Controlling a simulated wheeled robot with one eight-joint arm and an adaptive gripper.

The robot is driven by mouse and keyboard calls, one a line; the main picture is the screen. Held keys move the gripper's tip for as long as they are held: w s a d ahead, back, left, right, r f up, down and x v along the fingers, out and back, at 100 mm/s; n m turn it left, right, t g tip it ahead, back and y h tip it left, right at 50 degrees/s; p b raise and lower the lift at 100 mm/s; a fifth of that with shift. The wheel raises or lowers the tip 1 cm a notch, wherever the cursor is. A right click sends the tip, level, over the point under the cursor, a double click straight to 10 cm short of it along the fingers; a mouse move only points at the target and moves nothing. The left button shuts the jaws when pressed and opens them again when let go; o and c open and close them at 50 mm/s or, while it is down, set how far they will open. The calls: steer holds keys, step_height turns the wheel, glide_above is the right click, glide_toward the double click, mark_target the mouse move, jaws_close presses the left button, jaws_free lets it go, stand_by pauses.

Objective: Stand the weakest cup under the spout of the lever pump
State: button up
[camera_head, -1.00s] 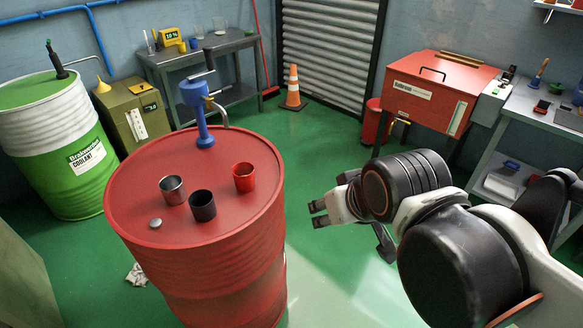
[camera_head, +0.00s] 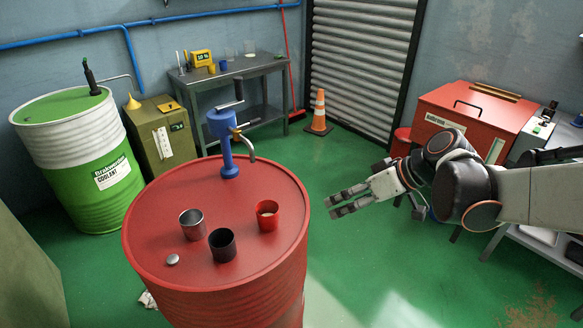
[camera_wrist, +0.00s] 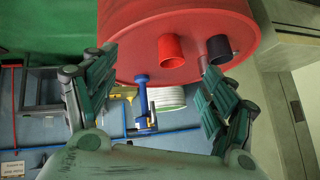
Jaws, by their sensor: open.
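Three cups stand upright on the red drum (camera_head: 165,215): a silver metal cup (camera_head: 192,224), a black cup (camera_head: 222,245) and a red cup (camera_head: 267,215). No strength marking is readable on any cup. The blue lever pump (camera_head: 226,145) is mounted near the drum's far edge. Its metal spout (camera_head: 246,147) curves out to the right and down, with no cup beneath it. My gripper (camera_head: 342,202) is open and empty, to the right of the drum and apart from it. The wrist view shows the red cup (camera_wrist: 172,52), black cup (camera_wrist: 219,48) and pump (camera_wrist: 141,95) beyond the fingers.
A small grey cap (camera_head: 172,259) lies on the drum near the cups. A green-white coolant drum (camera_head: 75,150), an olive container (camera_head: 160,133) and a workbench (camera_head: 235,70) stand behind. A red cabinet (camera_head: 470,115) is at right.

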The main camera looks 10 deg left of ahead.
steer(key=w+a+f+n+g+y, duration=0.2)
steer(key=w+a+f+n+y, duration=0.2)
steer(key=w+a+n, duration=0.1)
steer(key=n+g+y+b, duration=0.2)
steer(key=n+y, duration=0.1)
steer(key=n, duration=0.2)
glide_toward(268, 214)
steer(key=s+a, duration=0.1)
steer(key=a+r, duration=0.1)
steer(key=s+a, duration=0.1)
steer(key=a, duration=0.1)
steer(key=shift+s+r, duration=0.25)
steer(key=shift+s, duration=0.05)
steer(key=b+x, duration=0.2)
steer(key=x, duration=0.3)
steer(key=shift+s+a+f, duration=0.1)
steer(key=shift+s+f, duration=0.05)
steer(key=shift+f, duration=0.1)
steer(key=c, duration=1.3)
steer(key=shift+m, duration=0.3)
steer(key=shift+r, duration=0.2)
